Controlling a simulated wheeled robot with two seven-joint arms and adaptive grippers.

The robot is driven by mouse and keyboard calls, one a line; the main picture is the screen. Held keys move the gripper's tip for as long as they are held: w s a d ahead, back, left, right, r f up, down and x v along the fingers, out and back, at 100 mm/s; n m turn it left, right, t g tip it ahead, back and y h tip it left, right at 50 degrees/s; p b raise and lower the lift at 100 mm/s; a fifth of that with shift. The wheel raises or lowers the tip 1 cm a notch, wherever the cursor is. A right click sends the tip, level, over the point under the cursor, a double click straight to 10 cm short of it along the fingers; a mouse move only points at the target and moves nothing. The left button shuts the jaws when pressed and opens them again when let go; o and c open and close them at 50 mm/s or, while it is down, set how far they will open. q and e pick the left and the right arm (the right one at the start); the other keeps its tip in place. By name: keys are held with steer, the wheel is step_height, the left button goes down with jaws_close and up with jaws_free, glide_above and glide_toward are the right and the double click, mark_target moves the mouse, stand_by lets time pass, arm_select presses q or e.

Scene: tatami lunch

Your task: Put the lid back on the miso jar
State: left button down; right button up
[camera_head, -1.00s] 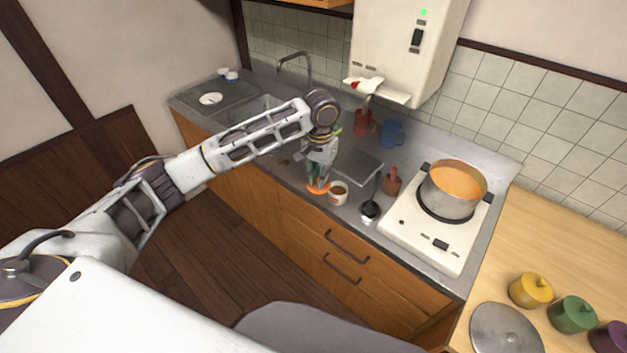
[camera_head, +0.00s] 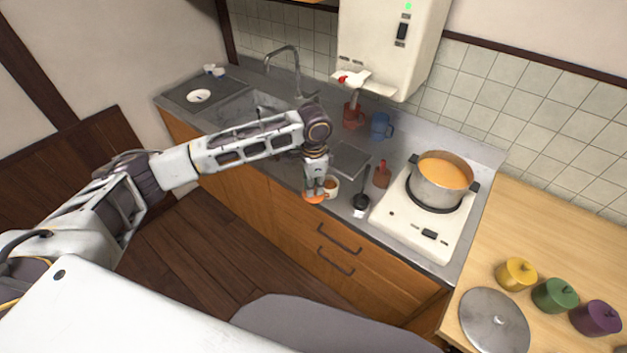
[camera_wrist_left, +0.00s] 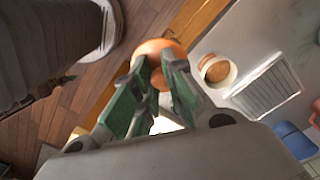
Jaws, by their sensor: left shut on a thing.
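My left gripper (camera_head: 316,192) is shut on the orange lid (camera_head: 315,199), which is at its fingertips near the front edge of the counter. In the left wrist view, the green-padded fingers (camera_wrist_left: 155,85) pinch the lid (camera_wrist_left: 158,47) at its middle. The miso jar (camera_head: 334,192), white with brown miso inside, stands open on the counter just right of and behind the lid. In the left wrist view the jar (camera_wrist_left: 233,76) is right of the lid, with its open top showing. The lid is beside the jar, not over it. My right gripper is out of view.
A black ladle (camera_head: 361,201) and a small brown container (camera_head: 382,176) stand right of the jar. Further right are the stove (camera_head: 408,227) and a pot (camera_head: 442,188). A grey board (camera_head: 351,159), red cup (camera_head: 353,117) and blue mug (camera_head: 381,126) are behind.

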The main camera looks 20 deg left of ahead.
arm_select(q)
steer(key=m, duration=0.2)
steer(key=f+m, duration=0.1)
steer(key=m, duration=0.1)
steer(key=shift+s+d+f, duration=0.1)
steer(key=shift+s+d, duration=0.1)
steer(key=shift+s, duration=0.2)
steer(key=m, duration=0.5)
steer(key=shift+s+d+f, duration=0.1)
steer(key=shift+d+f, duration=0.05)
steer(key=shift+d, duration=0.05)
steer(key=m, duration=0.5)
steer(key=shift+d+m, duration=0.25)
steer(key=shift+m, duration=0.05)
steer(key=shift+d+m, duration=0.1)
steer(key=shift+m, duration=2)
steer(key=shift+m, duration=0.4)
